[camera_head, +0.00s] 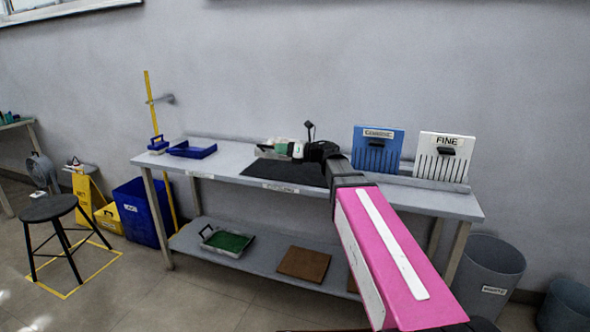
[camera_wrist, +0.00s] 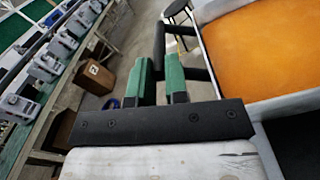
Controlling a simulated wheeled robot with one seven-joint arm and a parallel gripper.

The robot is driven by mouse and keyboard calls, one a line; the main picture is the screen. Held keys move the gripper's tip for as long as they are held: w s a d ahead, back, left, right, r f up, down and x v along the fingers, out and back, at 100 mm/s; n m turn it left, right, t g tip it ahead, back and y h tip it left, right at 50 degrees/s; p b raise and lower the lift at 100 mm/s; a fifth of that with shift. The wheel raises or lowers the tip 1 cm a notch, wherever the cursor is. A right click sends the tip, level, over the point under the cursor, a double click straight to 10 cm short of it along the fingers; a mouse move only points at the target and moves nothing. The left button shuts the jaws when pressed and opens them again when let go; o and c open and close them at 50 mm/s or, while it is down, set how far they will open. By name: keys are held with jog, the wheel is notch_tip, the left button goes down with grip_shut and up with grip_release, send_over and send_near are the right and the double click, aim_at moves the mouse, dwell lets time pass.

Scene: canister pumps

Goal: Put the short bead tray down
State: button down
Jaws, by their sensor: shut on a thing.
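My gripper (camera_wrist: 158,75) has green finger pads and is shut on the black handle (camera_wrist: 160,42) of the bead tray. The tray (camera_wrist: 204,48) has a pale rim and an orange fill, and takes up the right of the wrist view. In the head view my gripper (camera_head: 290,150) is over the back middle of the workbench, by the dark mat. Only a small pale part of the tray (camera_head: 267,147) shows there, left of the gripper. I cannot tell whether its underside touches the bench.
The workbench (camera_head: 232,168) carries a dark mat (camera_head: 290,171), a blue tray (camera_head: 193,150) at left and two slotted panels, blue (camera_head: 377,150) and white "FINE" (camera_head: 443,157), at right. A green-filled tray (camera_head: 227,242) is on the lower shelf. The bench between blue tray and mat is clear.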

jog(key=shift+w, duration=0.35)
jog(key=shift+n, duration=0.3)
jog(key=shift+w+d+f, duration=1.25)
jog(key=shift+d+f, duration=0.2)
jog(key=shift+f, duration=0.4)
jog(key=shift+w+d+f, duration=1.2)
jog(key=shift+d+f, duration=0.2)
jog(key=shift+f, duration=0.4)
jog(key=shift+w+d+f, duration=1.25)
jog(key=shift+d+f, duration=0.2)
jog(key=shift+f, duration=0.4)
jog(key=c, duration=1.1)
grip_release()
jog(key=shift+d, duration=0.1)
jog(key=v, duration=1.1)
jog(key=shift+s+d, duration=0.15)
jog(key=shift+d, duration=0.25)
